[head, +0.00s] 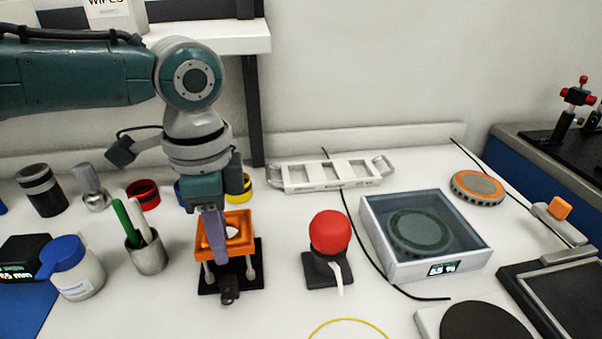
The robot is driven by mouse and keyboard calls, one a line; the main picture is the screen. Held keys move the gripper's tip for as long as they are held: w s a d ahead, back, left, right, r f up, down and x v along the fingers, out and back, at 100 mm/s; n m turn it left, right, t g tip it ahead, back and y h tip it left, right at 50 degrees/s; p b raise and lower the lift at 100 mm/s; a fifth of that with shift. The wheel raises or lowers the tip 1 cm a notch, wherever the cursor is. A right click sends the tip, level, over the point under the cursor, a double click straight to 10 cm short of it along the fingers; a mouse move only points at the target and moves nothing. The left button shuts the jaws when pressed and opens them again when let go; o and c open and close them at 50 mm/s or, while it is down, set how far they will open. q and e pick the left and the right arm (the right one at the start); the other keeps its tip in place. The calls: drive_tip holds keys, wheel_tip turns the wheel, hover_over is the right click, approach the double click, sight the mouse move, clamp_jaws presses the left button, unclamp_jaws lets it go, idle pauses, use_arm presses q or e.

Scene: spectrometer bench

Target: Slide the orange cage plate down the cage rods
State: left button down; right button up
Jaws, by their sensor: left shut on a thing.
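The orange cage plate (241,228) sits level near the top of the cage rods (251,268), which rise from a black base (259,285) on the bench. It is a square frame with a round opening. My left gripper (215,240) comes down from above and is shut on the left part of the plate, with its fingers covering some of it. The far rods and the plate's back left corner are partly hidden. My right gripper is not in view.
A red ball-topped stand (328,238) is to the right of the cage, and a metal cup with pens (147,252) is to the left. A glass-topped box (422,232) stands farther right. A white bottle with a blue lid (77,272) is at the left. A yellow loop (348,322) lies at the front.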

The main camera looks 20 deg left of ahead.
use_arm(q)
drive_tip(key=shift+f+b, duration=0.95)
drive_tip(key=shift+f, duration=0.5)
drive_tip(key=c, duration=0.7)
unclamp_jaws()
wheel_tip(320, 180, up, 10)
drive_tip(key=shift+p, duration=0.5)
drive_tip(key=shift+d+f, duration=0.1)
drive_tip(key=shift+d, duration=0.05)
